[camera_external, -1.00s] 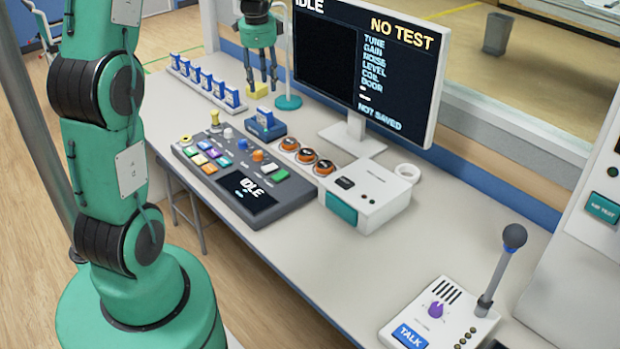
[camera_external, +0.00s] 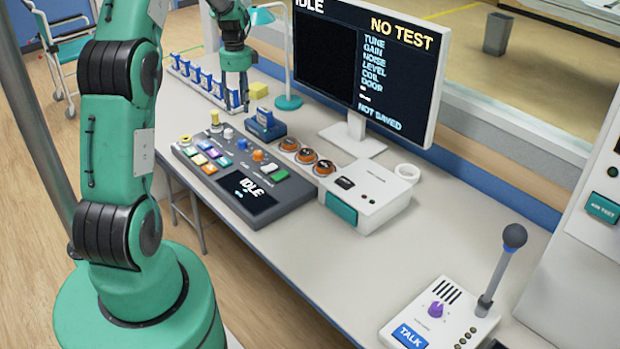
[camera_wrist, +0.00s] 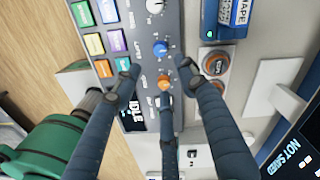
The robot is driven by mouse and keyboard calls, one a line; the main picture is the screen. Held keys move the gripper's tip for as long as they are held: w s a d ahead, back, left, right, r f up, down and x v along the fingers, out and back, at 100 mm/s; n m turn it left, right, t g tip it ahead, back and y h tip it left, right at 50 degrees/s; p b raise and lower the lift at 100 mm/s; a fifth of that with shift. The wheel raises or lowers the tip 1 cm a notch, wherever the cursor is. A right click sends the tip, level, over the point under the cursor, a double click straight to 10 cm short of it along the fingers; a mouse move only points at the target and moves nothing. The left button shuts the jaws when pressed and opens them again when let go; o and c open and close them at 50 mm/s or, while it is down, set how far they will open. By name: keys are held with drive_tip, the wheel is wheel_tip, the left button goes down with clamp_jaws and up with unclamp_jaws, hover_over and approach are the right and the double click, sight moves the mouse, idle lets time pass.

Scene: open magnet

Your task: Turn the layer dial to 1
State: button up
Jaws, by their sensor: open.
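The control console (camera_external: 285,205) lies on the desk with a row of three dials: white (camera_external: 228,134), blue (camera_external: 242,145) and orange (camera_external: 258,155). The dial labels are too small to read, so I cannot tell which is the layer dial. The wrist view shows the white dial (camera_wrist: 155,6), the blue dial (camera_wrist: 161,48) and the orange dial (camera_wrist: 165,83) in line. My gripper (camera_external: 237,104) is open and empty, pointing down above the console's back area. In the wrist view its fingers (camera_wrist: 160,76) spread around the blue and orange dials, apparently above them.
A blue block on a dark base (camera_external: 265,125), orange round pieces (camera_external: 307,155) and a monitor (camera_external: 365,70) are right of the console.

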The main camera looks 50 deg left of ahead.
sight(242, 141)
drive_tip(key=shift+f, duration=0.15)
drive_tip(key=f+b, duration=0.1)
drive_tip(key=f, duration=0.5)
drive_tip(key=f+b, duration=0.2)
drive_tip(key=f, duration=0.5)
drive_tip(key=shift+s+d+f, duration=0.15)
drive_tip(key=shift+s+f, duration=0.05)
drive_tip(key=shift+f, duration=0.05)
clamp_jaws()
